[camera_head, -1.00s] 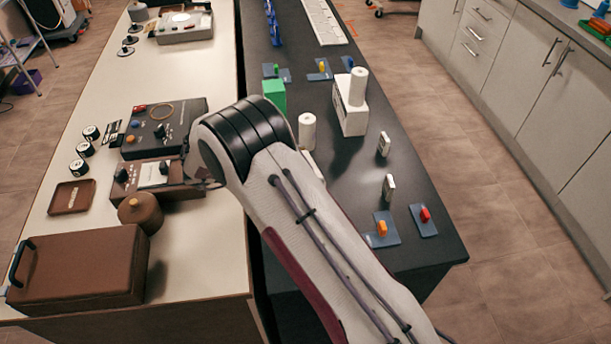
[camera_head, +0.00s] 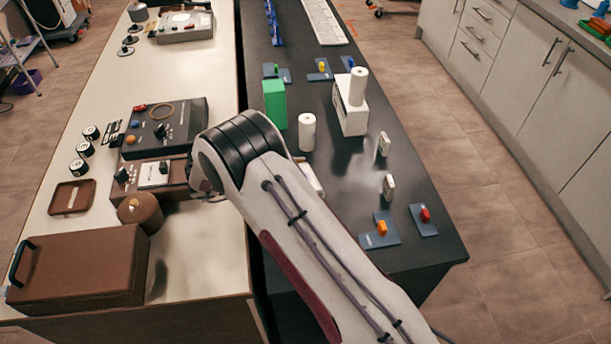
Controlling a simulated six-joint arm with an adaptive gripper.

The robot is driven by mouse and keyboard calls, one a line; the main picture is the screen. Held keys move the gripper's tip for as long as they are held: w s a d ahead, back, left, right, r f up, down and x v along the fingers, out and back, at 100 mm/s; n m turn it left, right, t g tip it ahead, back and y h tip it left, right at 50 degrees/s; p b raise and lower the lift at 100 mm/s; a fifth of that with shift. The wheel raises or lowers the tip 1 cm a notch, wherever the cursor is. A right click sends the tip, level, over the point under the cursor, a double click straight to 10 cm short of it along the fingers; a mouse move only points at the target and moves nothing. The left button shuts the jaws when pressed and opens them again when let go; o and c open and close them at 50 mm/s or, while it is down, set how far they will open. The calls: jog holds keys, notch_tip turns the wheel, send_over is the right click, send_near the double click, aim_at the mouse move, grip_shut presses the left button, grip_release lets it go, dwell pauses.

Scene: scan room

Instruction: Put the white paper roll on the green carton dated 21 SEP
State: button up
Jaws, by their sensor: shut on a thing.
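A green carton (camera_head: 275,105) stands upright on the dark bench; no date can be read on it. A white paper roll (camera_head: 307,133) stands upright on the bench just to the right of and nearer than the carton, apart from it. Another white roll (camera_head: 358,87) stands on top of a white carton (camera_head: 351,117) further right. My arm crosses the front of the picture, its bend left of the nearer roll. My gripper cannot be made out; the arm hides that area. A white item (camera_head: 311,178) shows partly beside the arm.
Small white upright blocks (camera_head: 384,144) and blue pads with an orange (camera_head: 381,228) and a red knob (camera_head: 425,214) stand at the right of the dark bench. The pale bench at left holds a brown case (camera_head: 80,270), a pot (camera_head: 140,212) and control boxes (camera_head: 165,128).

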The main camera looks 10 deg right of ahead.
jog(key=o, duration=1.2)
jog(key=shift+v, duration=3.95)
jog(key=shift+f, duration=0.15)
